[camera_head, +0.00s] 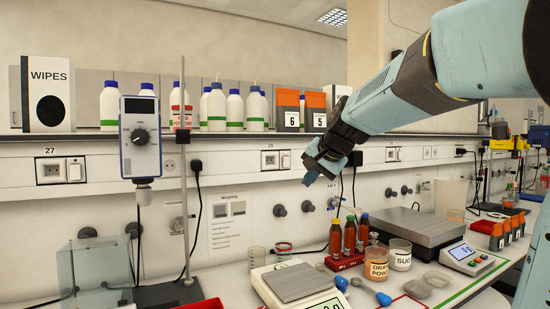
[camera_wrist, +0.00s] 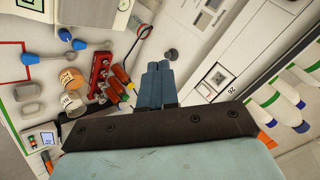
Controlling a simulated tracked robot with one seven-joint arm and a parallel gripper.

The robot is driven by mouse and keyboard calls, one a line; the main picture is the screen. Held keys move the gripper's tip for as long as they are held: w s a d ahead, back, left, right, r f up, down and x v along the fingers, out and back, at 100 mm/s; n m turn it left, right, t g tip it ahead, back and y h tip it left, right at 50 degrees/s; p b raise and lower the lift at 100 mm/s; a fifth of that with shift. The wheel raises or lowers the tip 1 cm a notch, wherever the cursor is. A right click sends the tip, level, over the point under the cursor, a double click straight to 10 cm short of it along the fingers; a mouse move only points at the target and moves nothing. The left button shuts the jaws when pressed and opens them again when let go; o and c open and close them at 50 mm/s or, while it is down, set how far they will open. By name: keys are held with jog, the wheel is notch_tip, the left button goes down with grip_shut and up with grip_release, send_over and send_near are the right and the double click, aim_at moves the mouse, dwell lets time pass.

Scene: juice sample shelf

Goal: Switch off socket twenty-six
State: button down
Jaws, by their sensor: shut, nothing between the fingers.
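Socket twenty-six (camera_head: 270,160) is in the white wall trunking, under a small label reading 26, with its light rocker switch (camera_head: 285,159) on its right side. I cannot tell the rocker's position. In the wrist view the socket (camera_wrist: 217,78) shows tilted, to the right of my fingers. My gripper (camera_head: 310,180) is shut and empty, its blue fingers pointing down, to the right of and a little lower than the socket in the head view. In the wrist view its fingers (camera_wrist: 158,68) lie side by side, apart from the socket and switch.
Socket 27 (camera_head: 50,171) is at the left. Bottles and orange boxes (camera_head: 288,110) stand on the shelf above. Below are brown bottles in a red rack (camera_head: 344,262), an orange powder jar (camera_head: 376,268) and a balance (camera_head: 297,284).

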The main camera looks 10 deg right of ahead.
jog(key=w+d+r+m+t, duration=0.1)
jog(key=w+d+r+m, duration=0.2)
jog(key=w, duration=0.9)
jog(key=w+d+r+m+t+y, duration=0.1)
jog(key=w+d+r+m+t, duration=0.1)
jog(key=w, duration=1)
jog(key=shift+d+r+m+t, duration=0.3)
jog(key=shift+d+r+m, duration=0.35)
jog(key=shift+d+m, duration=0.5)
jog(key=shift+a, duration=0.15)
